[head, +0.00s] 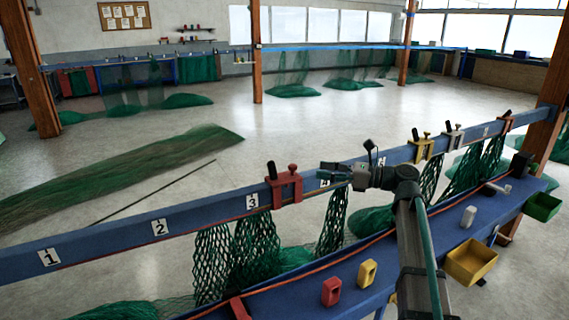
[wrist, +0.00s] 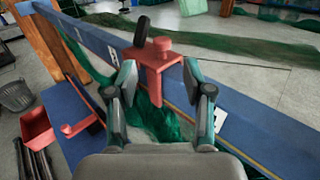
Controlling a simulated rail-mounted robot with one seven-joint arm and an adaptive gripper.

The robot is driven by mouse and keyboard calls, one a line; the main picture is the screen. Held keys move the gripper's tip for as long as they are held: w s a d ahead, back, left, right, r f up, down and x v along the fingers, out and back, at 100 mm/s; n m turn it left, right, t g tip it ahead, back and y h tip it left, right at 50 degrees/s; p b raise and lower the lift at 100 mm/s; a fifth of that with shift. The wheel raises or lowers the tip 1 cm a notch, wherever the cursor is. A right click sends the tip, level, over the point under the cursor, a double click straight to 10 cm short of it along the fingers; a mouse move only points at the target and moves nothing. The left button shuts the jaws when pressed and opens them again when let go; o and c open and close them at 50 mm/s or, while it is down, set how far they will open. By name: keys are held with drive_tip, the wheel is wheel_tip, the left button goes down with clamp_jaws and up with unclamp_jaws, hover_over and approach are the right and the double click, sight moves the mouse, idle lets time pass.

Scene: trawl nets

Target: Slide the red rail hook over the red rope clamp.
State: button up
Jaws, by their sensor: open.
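The red rail hook (head: 285,190), with a black handle and a red knob, sits astride the blue rail (head: 190,220) beside card 3. My gripper (head: 325,175) is open to its right in the head view. In the wrist view the hook (wrist: 160,62) stands ahead between my spread fingers (wrist: 160,75); I cannot tell whether they touch it. A red piece on the lower blue beam (head: 240,308), cut by the frame edge, looks like the red rope clamp; it also shows in the wrist view (wrist: 80,127). A red block with an opening (head: 331,291) is farther right.
Yellow (head: 425,147) and grey (head: 453,138) hooks sit farther right on the rail. Green nets (head: 256,245) hang below it. A yellow block (head: 367,272), a yellow bin (head: 470,263) and a green bin (head: 542,206) line the near side. An orange rope runs along the lower beam.

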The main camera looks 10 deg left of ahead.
sight(293, 165)
drive_tip(key=a+p, duration=0.1)
drive_tip(key=a, duration=0.2)
drive_tip(key=w+a, duration=0.1)
drive_tip(key=a, duration=0.2)
drive_tip(key=w+a+p, duration=0.1)
drive_tip(key=a, duration=0.3)
drive_tip(key=shift+p, duration=0.3)
drive_tip(key=shift+d, duration=0.1)
clamp_jaws()
